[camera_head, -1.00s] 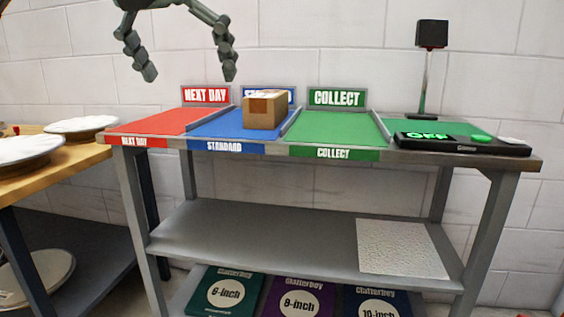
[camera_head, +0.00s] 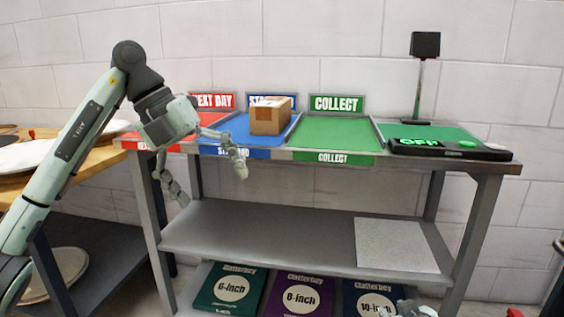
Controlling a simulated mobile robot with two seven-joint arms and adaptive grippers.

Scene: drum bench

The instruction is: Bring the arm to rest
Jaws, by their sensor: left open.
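My left arm comes in from the left, and its gripper (camera_head: 212,186) hangs in front of the bench's left end. Its two fingers are spread apart and point down, with nothing between them. The arm and gripper partly hide the red NEXT DAY lane and its signs. A small part of what looks like my right gripper (camera_head: 408,308) shows at the bottom edge; its jaws cannot be made out. A brown cardboard box (camera_head: 270,118) sits on the blue STANDARD lane (camera_head: 228,131), apart from the left gripper.
The green COLLECT lane (camera_head: 335,133) is empty. A black device reading OFF (camera_head: 450,149) and a post with a black head (camera_head: 425,45) stand at right. The lower shelf (camera_head: 290,232) holds a pale textured sheet (camera_head: 395,245). A wooden table (camera_head: 95,163) is at left.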

